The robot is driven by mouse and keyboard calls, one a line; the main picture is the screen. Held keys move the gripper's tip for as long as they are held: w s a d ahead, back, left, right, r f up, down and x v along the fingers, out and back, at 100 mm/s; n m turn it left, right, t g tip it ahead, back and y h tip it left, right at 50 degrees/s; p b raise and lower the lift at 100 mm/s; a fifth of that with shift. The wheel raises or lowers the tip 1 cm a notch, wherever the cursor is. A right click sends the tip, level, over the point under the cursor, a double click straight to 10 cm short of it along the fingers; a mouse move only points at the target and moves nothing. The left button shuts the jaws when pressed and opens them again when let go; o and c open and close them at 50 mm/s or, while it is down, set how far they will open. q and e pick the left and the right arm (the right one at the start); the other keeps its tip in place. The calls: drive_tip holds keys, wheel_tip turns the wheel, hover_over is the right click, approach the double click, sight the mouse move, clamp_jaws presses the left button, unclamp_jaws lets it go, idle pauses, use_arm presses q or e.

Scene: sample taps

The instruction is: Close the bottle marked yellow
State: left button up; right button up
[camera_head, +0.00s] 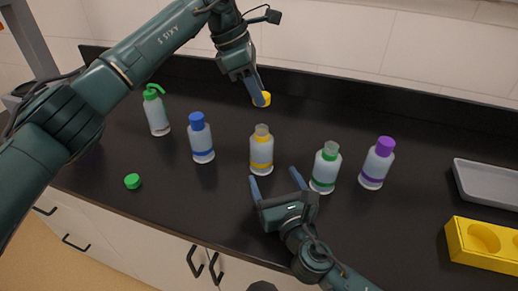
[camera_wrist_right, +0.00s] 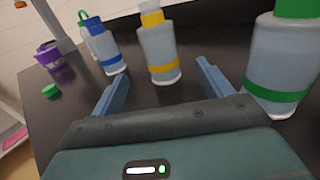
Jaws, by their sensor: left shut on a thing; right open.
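The yellow-marked bottle (camera_head: 261,152) stands upright on the dark counter, with a yellow band and an uncapped-looking neck. It also shows in the right wrist view (camera_wrist_right: 158,45), upright between and beyond the fingers. My left gripper (camera_head: 260,90) is shut on the yellow cap (camera_head: 264,99), held up behind the bottle and apart from it. My right gripper (camera_head: 275,180) is open in front of the bottle, its fingers pointing toward it. In the right wrist view its fingers (camera_wrist_right: 162,72) have nothing gripped between them.
A blue-capped bottle (camera_head: 201,140) and a green-topped dispenser (camera_head: 156,112) stand left. A green-banded bottle (camera_head: 325,168) stands close right of my right gripper, with a purple-capped bottle (camera_head: 376,163) beyond. A green cap (camera_head: 132,181) lies front left. A grey tray (camera_head: 490,183) and yellow block (camera_head: 484,260) lie right.

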use_arm(q)
drive_tip(key=shift+s, duration=0.1)
use_arm(e)
drive_tip(key=shift+s, duration=0.15)
drive_tip(key=x, duration=1.2)
drive_tip(key=shift+c, duration=0.5)
drive_tip(key=c, duration=1.4)
use_arm(q)
hover_over(257, 128)
drive_tip(key=shift+f, duration=2.45)
